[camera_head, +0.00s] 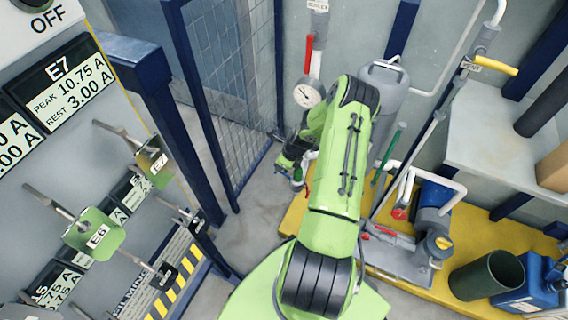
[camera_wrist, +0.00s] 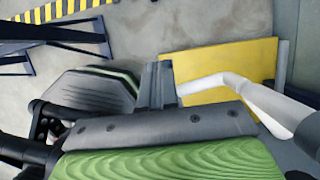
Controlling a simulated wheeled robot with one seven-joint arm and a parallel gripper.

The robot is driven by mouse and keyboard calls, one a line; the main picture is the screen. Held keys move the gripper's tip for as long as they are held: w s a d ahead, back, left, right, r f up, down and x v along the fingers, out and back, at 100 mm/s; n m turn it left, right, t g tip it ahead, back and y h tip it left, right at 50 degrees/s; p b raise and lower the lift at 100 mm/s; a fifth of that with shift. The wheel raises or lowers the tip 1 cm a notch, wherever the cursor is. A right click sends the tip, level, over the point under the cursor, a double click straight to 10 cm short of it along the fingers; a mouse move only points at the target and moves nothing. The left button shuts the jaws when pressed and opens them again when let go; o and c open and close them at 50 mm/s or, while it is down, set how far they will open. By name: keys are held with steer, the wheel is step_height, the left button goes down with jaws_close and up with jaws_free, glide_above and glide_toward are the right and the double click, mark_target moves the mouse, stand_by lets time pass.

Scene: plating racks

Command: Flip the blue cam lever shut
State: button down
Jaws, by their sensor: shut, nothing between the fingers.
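I cannot make out a blue cam lever for certain in either view; the arm hides part of the area behind it. My gripper (camera_head: 287,160) hangs at the end of the green arm, left of the picture's middle, in front of the mesh fence and the pipework. In the wrist view my gripper (camera_wrist: 158,80) shows its fingers together and empty, above bare floor and beside a white pipe (camera_wrist: 225,85). I cannot tell whether it touches anything.
A yellow platform (camera_head: 290,217) carries a blue pump (camera_head: 436,195), a dark green bin (camera_head: 486,275) and a blue canister (camera_head: 537,285). A grey tank (camera_head: 384,92) and gauge (camera_head: 307,95) stand behind my arm. A mesh fence (camera_head: 235,130) and labelled panel (camera_head: 60,155) lie left.

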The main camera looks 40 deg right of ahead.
steer(key=shift+w, duration=0.15)
stand_by(0.3)
steer(key=shift+w+a+f+g+h, duration=0.2)
steer(key=shift+w+f+g+h, duration=0.15)
steer(key=shift+g, duration=0.45)
step_height(320, 180, down, 8)
steer(key=w+g+b, duration=0.1)
steer(key=shift+w+a, duration=0.25)
steer(key=shift+w, duration=0.15)
steer(key=shift+r, duration=0.15)
stand_by(1.0)
steer(key=shift+r+p, duration=0.55)
steer(key=shift+r, duration=0.25)
